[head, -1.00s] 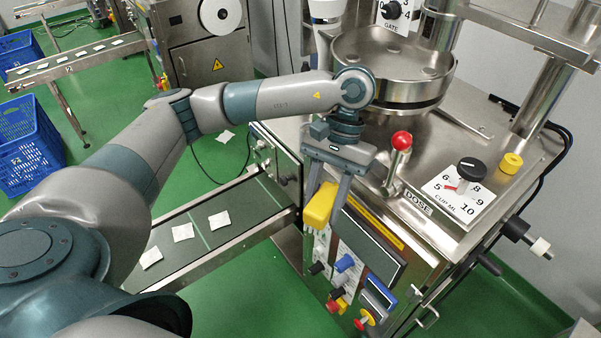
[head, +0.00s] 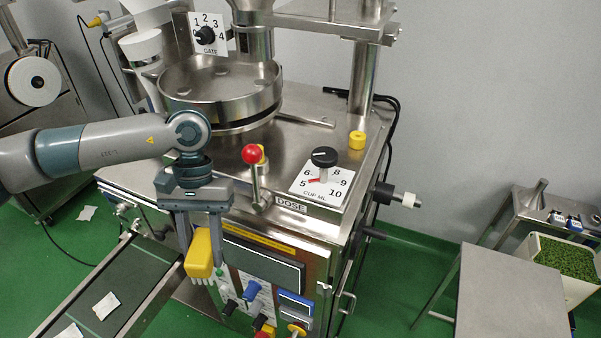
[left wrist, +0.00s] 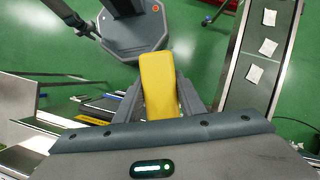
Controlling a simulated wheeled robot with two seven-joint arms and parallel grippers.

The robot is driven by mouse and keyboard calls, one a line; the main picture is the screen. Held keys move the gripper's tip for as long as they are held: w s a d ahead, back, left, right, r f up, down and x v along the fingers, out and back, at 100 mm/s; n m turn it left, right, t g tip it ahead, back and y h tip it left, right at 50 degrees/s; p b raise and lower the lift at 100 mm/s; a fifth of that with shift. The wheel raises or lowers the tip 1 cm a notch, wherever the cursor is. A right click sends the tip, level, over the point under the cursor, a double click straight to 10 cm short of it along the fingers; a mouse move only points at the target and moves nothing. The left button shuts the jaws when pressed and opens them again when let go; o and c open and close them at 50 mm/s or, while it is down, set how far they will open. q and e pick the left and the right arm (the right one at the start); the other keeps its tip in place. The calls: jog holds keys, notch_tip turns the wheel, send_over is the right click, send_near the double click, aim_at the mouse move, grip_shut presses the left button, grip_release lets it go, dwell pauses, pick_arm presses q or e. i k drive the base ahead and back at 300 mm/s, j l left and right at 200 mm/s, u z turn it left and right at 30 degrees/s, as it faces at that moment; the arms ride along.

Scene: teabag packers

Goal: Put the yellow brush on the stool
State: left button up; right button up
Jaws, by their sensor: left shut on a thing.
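The yellow brush (head: 199,252) is held in my left gripper (head: 204,240), in front of the packing machine's control panel. Its yellow block points downward, with pale bristles at the lower end. In the left wrist view the yellow block (left wrist: 160,85) lies between the two fingers. A flat grey metal top on legs (head: 512,298) stands at the lower right of the head view, well to the right of the brush and partly cut off. It may be the stool, but I cannot tell for sure. My right gripper is not in view.
The steel machine (head: 300,232) has a red-knobbed lever (head: 251,155), a dial (head: 324,158) and side rods sticking out to the right. A conveyor (head: 130,285) with teabags runs at lower left. A bin of green granules (head: 566,262) stands at right. Green floor lies between machine and grey top.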

aim_at(515, 317)
jog(key=k, duration=0.65)
jog(key=z, duration=1.2)
jog(key=i+l, duration=0.5)
jog(key=i, duration=0.15)
jog(key=i+l, duration=0.5)
jog(key=i, duration=0.15)
